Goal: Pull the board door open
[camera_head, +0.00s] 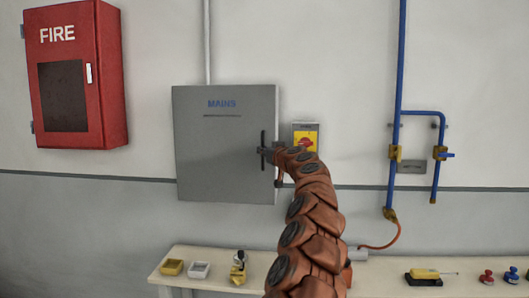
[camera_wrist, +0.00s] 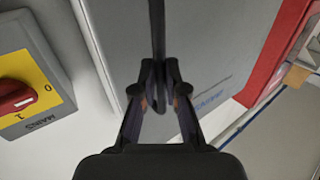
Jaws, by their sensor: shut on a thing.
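The grey board door (camera_head: 220,155), lettered MAINS, is on the wall in the head view. It looks shut or nearly shut; I cannot tell if there is a small gap. Its dark upright handle (camera_head: 263,150) is at the door's right edge. My gripper (camera_head: 268,153) is at the handle, partly hidden by my arm. In the wrist view my gripper (camera_wrist: 158,92) has its fingers closed around the dark handle bar (camera_wrist: 157,35), with the grey door (camera_wrist: 190,60) behind it.
A yellow switch with a red knob (camera_head: 305,141) is just right of the board, close to my arm. A red FIRE cabinet (camera_head: 75,75) hangs at left. Blue pipes (camera_head: 397,90) run at right. A bench (camera_head: 220,280) with small items stands below.

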